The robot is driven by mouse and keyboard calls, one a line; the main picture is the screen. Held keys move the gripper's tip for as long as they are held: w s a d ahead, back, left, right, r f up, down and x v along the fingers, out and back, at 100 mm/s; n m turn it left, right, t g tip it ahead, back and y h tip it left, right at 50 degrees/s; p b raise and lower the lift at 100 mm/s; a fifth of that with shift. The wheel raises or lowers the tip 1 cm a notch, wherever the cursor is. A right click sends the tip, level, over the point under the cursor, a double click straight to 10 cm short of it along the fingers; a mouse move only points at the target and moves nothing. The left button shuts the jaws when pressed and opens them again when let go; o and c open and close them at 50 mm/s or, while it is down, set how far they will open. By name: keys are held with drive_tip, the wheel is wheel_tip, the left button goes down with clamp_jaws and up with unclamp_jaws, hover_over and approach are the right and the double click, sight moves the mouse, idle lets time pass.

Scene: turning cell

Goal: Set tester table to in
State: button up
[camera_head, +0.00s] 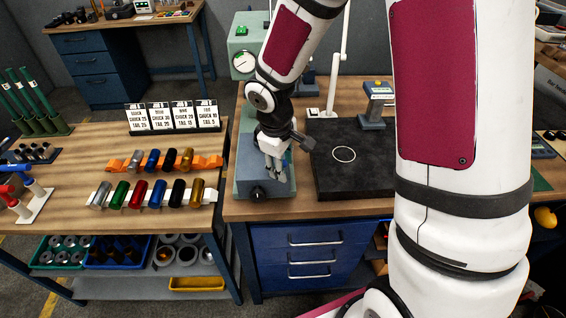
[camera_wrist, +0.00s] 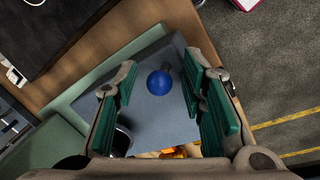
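The tester is a pale green machine (camera_head: 246,28) with a round dial, at the back left of the middle bench. Its grey-blue table block (camera_head: 243,165) stands in front of it, with a dark round knob (camera_head: 257,193) on the front face. In the wrist view the grey block (camera_wrist: 152,112) carries a blue ball knob (camera_wrist: 160,83). My gripper (camera_head: 273,170) points down over the block. In the wrist view its green-padded fingers (camera_wrist: 160,72) are spread, with the blue ball showing between them. I see no contact, and cannot tell the height gap.
A black mat (camera_head: 345,185) with a white ring lies right of the tester. On the left bench (camera_head: 75,190) are racks of coloured cylinders (camera_head: 158,192) and a row of label cards (camera_head: 172,117). My white arm covers the right side of the bench.

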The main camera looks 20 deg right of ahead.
clamp_jaws()
drive_tip(key=shift+w, duration=0.1)
drive_tip(key=w+d+b, duration=0.1)
drive_tip(key=w, duration=0.3)
drive_tip(key=w+d+b, duration=0.2)
drive_tip(key=w, duration=0.3)
drive_tip(key=w+d+b, duration=0.1)
drive_tip(key=w, duration=0.3)
drive_tip(key=shift+w+d, duration=0.15)
drive_tip(key=shift+w, duration=0.1)
drive_tip(key=shift+w+r, duration=0.1)
unclamp_jaws()
drive_tip(key=shift+w, duration=0.1)
